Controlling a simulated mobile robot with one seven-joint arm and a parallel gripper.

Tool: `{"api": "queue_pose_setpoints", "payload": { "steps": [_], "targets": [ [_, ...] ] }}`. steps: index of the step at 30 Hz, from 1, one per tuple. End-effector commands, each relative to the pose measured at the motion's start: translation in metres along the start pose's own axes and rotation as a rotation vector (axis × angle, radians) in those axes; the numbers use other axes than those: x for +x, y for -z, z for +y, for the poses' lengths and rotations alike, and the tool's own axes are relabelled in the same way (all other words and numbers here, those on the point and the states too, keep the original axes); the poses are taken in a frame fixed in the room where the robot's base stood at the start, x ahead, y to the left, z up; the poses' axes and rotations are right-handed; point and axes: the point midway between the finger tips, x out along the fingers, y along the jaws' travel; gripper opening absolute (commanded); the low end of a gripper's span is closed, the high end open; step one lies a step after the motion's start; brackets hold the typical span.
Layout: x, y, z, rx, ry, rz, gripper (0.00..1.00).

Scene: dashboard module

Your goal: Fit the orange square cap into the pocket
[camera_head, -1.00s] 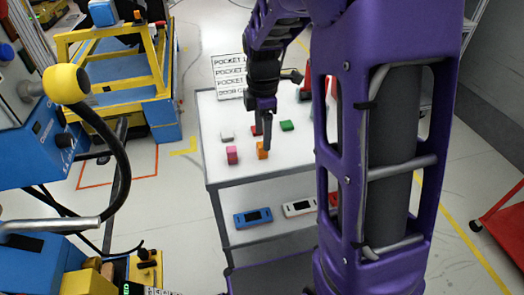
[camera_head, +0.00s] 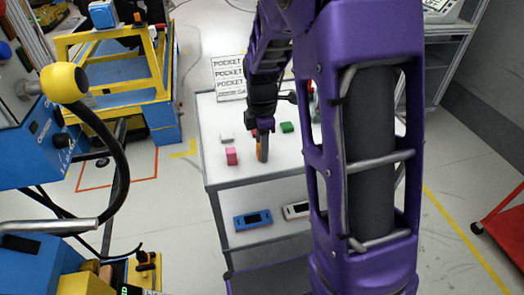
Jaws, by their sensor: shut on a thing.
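The orange square cap (camera_head: 259,153) shows as a small strip of orange at the fingers of my gripper (camera_head: 262,150). My gripper points down over the front part of the white cart top and is shut on the cap. The fingers hide most of the cap, and I cannot tell whether it is clear of the surface. The pocket cannot be made out in this view.
A pink block (camera_head: 232,156) stands just left of my gripper. A white block (camera_head: 227,138) and a green block (camera_head: 287,127) lie behind. A sign (camera_head: 229,78) stands at the back of the cart (camera_head: 215,171). Blue (camera_head: 253,219) and white (camera_head: 296,210) modules lie on the lower shelf.

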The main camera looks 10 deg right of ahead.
Motion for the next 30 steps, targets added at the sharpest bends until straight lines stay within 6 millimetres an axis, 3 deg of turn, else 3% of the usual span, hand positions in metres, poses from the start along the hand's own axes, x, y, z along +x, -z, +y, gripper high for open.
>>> {"api": "queue_pose_setpoints", "payload": {
  "steps": [14,24,30],
  "targets": [
    [-0.007,0.0,0.001,0.0,-0.003,0.0,0.0],
    [-0.072,0.0,0.001,0.0,-0.005,0.0,0.0],
    [-0.096,0.0,0.0,0.0,-0.002,0.0,0.0]
  ]
}}
